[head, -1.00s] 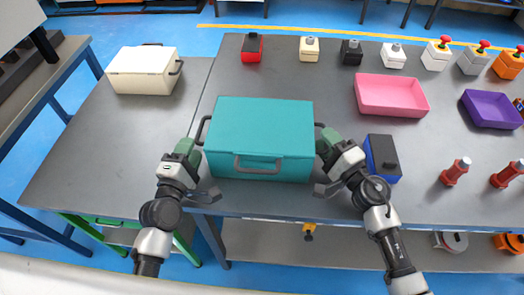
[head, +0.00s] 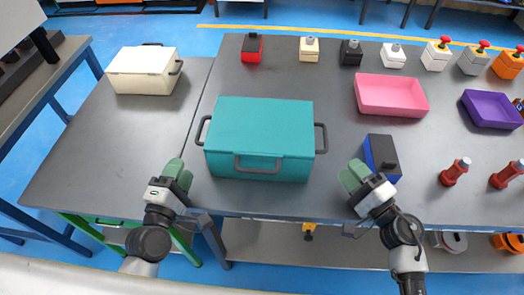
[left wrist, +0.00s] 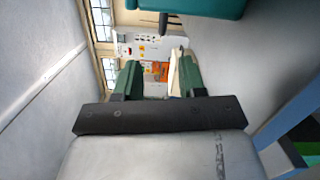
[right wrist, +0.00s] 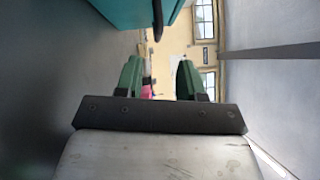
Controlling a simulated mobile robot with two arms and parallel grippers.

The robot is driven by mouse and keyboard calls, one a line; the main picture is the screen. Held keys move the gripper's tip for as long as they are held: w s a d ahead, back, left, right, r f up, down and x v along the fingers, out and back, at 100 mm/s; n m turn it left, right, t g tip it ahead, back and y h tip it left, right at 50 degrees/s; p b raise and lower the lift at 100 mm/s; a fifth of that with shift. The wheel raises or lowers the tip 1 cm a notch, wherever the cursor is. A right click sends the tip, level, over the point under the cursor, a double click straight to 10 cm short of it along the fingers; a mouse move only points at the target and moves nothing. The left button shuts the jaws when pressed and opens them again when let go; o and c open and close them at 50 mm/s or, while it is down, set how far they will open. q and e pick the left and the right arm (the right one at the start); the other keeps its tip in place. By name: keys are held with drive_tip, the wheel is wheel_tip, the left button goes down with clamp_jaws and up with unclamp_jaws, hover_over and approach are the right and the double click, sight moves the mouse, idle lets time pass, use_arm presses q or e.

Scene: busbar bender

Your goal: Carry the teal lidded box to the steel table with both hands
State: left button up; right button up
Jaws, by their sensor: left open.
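The teal lidded box (head: 262,130) sits lid closed on the grey steel table (head: 330,199), near its front left edge. It has dark handles on its left side, right side and front. My left gripper (head: 175,174) is open and empty, in front and left of the box, apart from its left handle. My right gripper (head: 354,175) is open and empty, right of the box, apart from its right handle. The box's edge shows at the top of the left wrist view (left wrist: 210,6) and the right wrist view (right wrist: 135,12).
A cream lidded box (head: 142,72) stands on the left part of the grey surface. A blue box with a dark top (head: 382,156) is close beside my right gripper. A pink tray (head: 391,97), a purple tray (head: 491,110) and red pieces (head: 455,171) lie further right.

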drive_tip(key=shift+v, duration=1)
